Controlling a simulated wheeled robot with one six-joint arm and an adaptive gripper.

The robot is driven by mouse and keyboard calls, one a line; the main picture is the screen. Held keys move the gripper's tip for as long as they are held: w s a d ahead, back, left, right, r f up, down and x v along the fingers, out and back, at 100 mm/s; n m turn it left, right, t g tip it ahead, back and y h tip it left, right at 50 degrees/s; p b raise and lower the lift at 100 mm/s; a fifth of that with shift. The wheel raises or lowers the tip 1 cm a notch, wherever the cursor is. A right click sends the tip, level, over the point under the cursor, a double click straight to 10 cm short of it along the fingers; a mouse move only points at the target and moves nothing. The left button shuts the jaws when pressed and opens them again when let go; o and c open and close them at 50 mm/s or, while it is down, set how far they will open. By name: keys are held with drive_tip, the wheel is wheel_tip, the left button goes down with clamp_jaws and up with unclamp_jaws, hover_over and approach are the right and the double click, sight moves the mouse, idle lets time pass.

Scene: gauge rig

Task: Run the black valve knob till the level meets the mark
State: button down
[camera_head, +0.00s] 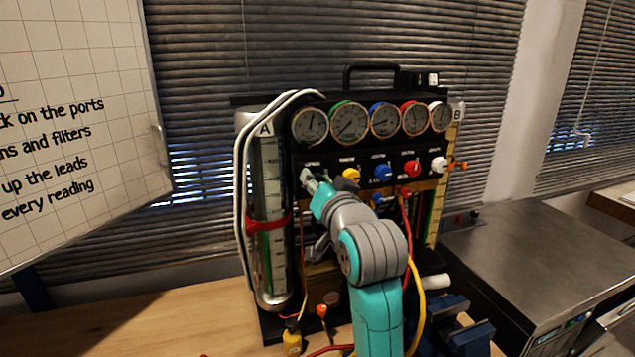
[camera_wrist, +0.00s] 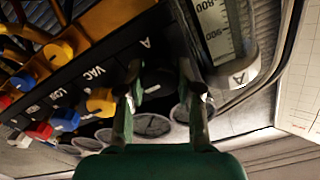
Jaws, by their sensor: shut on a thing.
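My gripper (camera_head: 312,182) is at the left end of the knob row on the gauge rig. In the wrist view its two fingers (camera_wrist: 160,88) are shut on the black valve knob (camera_wrist: 156,79), which has a pale pointer line. My gripper hides the knob in the head view. Sight tube A (camera_head: 267,185), with a scale, stands upright at the rig's left, and a red band (camera_head: 268,224) is around it. Its upper end shows in the wrist view (camera_wrist: 216,28). I cannot make out the liquid level clearly.
Right of the black knob are yellow (camera_head: 351,175), blue (camera_head: 382,172), red (camera_head: 411,168) and white (camera_head: 439,164) knobs, under a row of gauges (camera_head: 385,120). Pale hoses (camera_head: 243,170) run beside tube A. Red and yellow leads hang near my arm. A grey cabinet (camera_head: 550,250) stands right.

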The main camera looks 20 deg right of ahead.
idle(0.3)
drive_tip(key=c, duration=0.8)
unclamp_jaws()
drive_tip(key=shift+o, duration=0.2)
drive_tip(key=shift+s, duration=0.1)
drive_tip(key=s, duration=0.7)
drive_tip(key=shift+s, duration=0.15)
